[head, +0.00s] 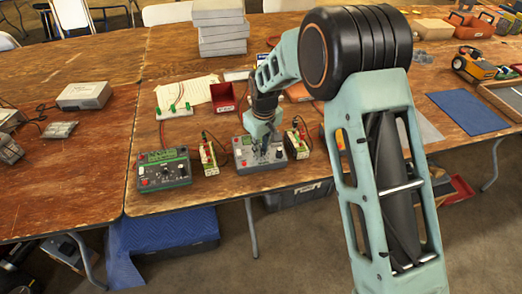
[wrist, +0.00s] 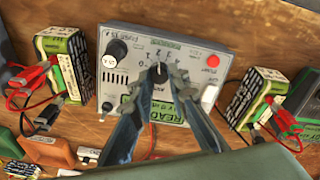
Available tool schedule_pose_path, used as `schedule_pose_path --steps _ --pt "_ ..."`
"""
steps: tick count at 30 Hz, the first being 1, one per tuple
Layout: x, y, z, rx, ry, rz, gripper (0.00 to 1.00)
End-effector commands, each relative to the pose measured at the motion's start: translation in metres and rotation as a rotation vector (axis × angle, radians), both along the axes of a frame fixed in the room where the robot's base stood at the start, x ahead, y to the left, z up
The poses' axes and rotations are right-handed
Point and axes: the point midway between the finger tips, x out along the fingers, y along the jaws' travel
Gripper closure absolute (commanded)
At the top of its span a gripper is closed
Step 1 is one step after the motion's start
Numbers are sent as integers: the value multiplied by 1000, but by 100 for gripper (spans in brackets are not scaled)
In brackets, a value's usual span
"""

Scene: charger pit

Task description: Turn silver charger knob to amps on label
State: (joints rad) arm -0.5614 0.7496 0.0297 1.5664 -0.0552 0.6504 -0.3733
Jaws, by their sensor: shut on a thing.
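The silver charger (head: 243,163) stands near the table's front edge; its grey panel (wrist: 128,45) fills the middle of the wrist view. Its dark dial knob (wrist: 158,71) sits mid-panel with small numbers around its upper side. My gripper (wrist: 159,78) is shut on this knob from the near side, with the fingers covering part of the panel. In the head view my gripper (head: 264,147) hides the knob. A green label (wrist: 118,118) on the charger starts with "READ"; the rest is partly behind the fingers, and I cannot read its amps.
Batteries with red and black clips stand left (wrist: 66,65) and right (wrist: 258,92) of the charger, close to my fingers. A black knob (wrist: 117,51) and red button (wrist: 213,61) share the panel. A darker charger (head: 163,172) stands further left.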

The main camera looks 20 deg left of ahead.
Motion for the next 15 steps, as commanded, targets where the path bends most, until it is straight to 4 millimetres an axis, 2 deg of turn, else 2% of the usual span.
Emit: schedule_pose_path --steps 6,15 --pt "1 0 -1 31 16 -192 100" --pt "1 -1 0 62 35 -391 100"
